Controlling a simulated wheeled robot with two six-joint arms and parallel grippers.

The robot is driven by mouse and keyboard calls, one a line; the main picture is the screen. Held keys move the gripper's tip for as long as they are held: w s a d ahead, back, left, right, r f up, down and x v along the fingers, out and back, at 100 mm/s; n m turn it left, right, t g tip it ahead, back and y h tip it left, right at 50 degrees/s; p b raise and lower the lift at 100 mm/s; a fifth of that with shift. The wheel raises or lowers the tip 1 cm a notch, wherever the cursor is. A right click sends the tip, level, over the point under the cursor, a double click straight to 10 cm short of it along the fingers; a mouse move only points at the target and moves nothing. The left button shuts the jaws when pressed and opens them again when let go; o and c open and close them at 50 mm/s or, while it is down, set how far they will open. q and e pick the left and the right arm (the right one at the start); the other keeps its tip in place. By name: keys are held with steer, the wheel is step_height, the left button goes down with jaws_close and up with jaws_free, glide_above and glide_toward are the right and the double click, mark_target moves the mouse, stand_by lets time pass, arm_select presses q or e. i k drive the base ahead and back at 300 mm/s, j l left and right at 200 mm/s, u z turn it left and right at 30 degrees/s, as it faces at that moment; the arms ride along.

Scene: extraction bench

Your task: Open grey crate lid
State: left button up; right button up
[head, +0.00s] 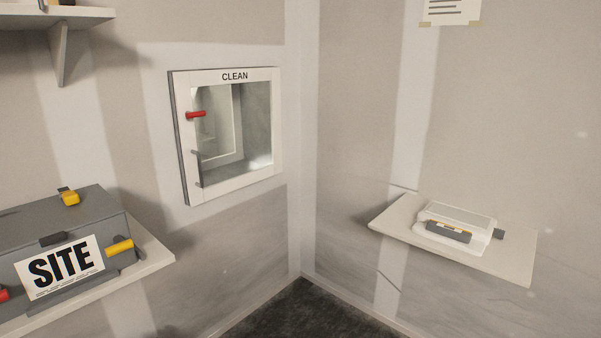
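The grey crate (100,215) sits on a pale shelf at the lower left of the head view. Its lid looks shut. A dark latch or tab (52,239) is at the lid's front edge. A white label reading SITE (62,268) covers much of the front. A yellow handle (119,247) sticks out at the crate's right, and a red piece (3,294) shows at the picture's left edge. A small yellow and dark item (69,198) is on top of the lid. Neither of my grippers is in view.
A white-framed hatch marked CLEAN (235,76), with a red handle (196,115), is in the left wall. A right-hand shelf (390,224) holds a white device (455,228). An upper shelf (75,14) juts out at the top left. Dark floor (305,315) shows at bottom centre.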

mark_target(46, 220)
steer(key=u, duration=1.45)
